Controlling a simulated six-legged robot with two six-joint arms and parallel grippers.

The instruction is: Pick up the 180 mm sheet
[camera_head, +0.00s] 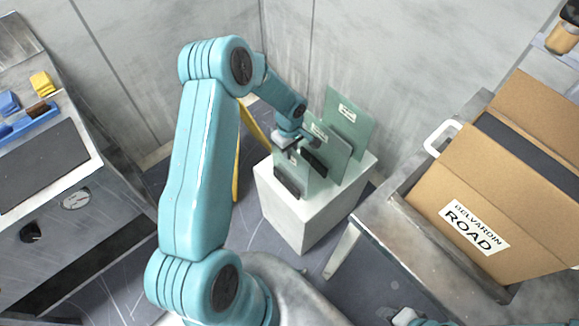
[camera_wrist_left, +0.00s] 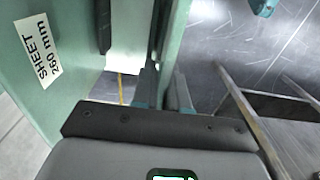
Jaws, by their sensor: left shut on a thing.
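Several green sheets stand upright on a white pedestal (camera_head: 273,207) in the head view. The smallest green sheet (camera_head: 295,172) is at the front left; its label is too small to read. A middle sheet (camera_head: 335,153) and a larger sheet (camera_head: 352,125) stand behind it to the right. A teal and grey part of my right arm shows at the bottom edge.
Dark holders (camera_head: 314,162) stand by the sheets. A cardboard box (camera_head: 480,195) sits on a metal bench at the right. A grey machine (camera_head: 85,215) with a blue tray (camera_head: 30,122) is at the left. Grey walls close in behind the pedestal.

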